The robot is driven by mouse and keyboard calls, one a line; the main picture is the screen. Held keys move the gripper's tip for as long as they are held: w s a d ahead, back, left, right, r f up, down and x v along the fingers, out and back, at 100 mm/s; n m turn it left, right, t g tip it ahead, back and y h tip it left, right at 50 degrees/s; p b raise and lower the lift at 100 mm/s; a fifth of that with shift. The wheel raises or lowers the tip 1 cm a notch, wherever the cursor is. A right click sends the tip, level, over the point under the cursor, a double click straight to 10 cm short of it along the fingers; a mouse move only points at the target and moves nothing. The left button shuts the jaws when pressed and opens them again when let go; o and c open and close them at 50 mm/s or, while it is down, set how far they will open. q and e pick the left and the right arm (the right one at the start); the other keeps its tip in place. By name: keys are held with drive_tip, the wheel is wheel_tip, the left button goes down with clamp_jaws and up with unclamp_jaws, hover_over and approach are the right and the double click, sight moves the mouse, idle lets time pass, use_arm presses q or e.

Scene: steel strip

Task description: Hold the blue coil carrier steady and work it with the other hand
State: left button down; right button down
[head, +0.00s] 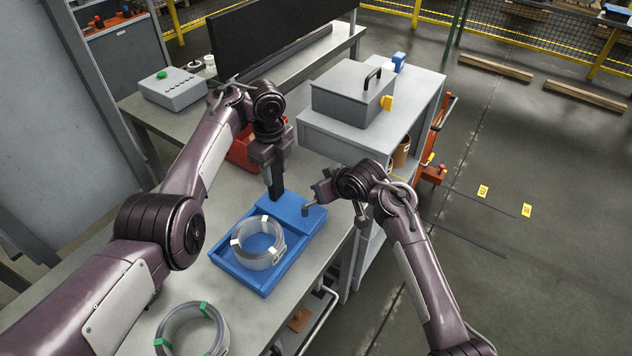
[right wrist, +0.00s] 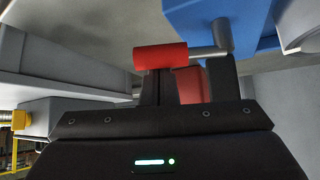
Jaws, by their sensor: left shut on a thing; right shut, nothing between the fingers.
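The blue coil carrier (head: 297,212) is a shallow tray with a raised block at its far end. A grey strip coil (head: 278,252) with white ties lies in it. My left gripper (head: 276,192) comes down from above and is shut on the carrier at the raised block. My right gripper (head: 320,191) is shut and empty beside the carrier's far right corner. Whether the fingers touch the grip cannot be told.
A second coil (head: 192,330) with green ties lies on the bench near me. A red bin (head: 243,152) stands behind the left gripper. A grey toolbox (head: 350,98) is on the neighbouring table. A control box with a green button (head: 173,88) stands at the back left.

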drive_tip(key=s+m+h, duration=0.1)
drive_tip(key=m, duration=0.1)
drive_tip(key=s+d+m+t+h, duration=0.1)
drive_tip(key=m+h, duration=0.1)
drive_tip(key=shift+s+f, duration=0.1)
drive_tip(key=shift+s, duration=0.15)
drive_tip(key=shift+s+d, duration=0.2)
drive_tip(key=shift+s, duration=0.9)
drive_tip(key=shift+s+a, duration=0.1)
drive_tip(key=shift+s, duration=0.45)
drive_tip(key=shift+s, duration=0.1)
drive_tip(key=shift+s+a, duration=0.15)
drive_tip(key=shift+s, duration=0.1)
drive_tip(key=shift+w, duration=0.1)
wheel_tip(320, 180, up, 8)
drive_tip(key=s, duration=0.2)
drive_tip(key=shift+s+a+r, duration=0.2)
drive_tip(key=shift+a, duration=0.25)
